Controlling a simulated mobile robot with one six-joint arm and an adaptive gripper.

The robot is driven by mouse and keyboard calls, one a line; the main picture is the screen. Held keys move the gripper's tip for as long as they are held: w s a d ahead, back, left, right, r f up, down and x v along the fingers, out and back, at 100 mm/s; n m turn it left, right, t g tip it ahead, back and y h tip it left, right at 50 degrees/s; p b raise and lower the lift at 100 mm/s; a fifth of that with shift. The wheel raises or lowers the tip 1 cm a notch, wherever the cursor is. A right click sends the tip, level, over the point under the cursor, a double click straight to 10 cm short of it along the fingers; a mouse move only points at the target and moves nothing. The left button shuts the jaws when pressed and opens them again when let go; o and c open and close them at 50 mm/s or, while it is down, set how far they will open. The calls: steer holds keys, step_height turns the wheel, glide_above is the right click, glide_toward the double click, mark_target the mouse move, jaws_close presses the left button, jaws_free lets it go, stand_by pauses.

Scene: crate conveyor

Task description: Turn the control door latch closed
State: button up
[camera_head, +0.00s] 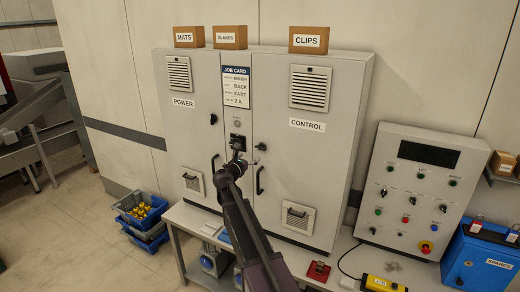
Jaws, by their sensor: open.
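The grey cabinet has a power door (190,135) on the left and a control door (310,150) on the right. Both look shut. A small black latch knob (261,147) sits near the left edge of the control door, above its black pull handle (260,180); its exact turn is too small to tell. My gripper (237,146) is at the seam between the doors, just left of the control door latch and apart from it. Its jaws are open and nothing shows between them. The arm behind hides part of the lower doors.
A job card (236,87) hangs above my gripper. A button panel (415,185) and a blue spares box (482,258) are at right. Blue bins (142,215) stand on the floor at left.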

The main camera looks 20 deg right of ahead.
mark_target(259, 149)
steer(key=x, duration=1)
steer(key=c, duration=1)
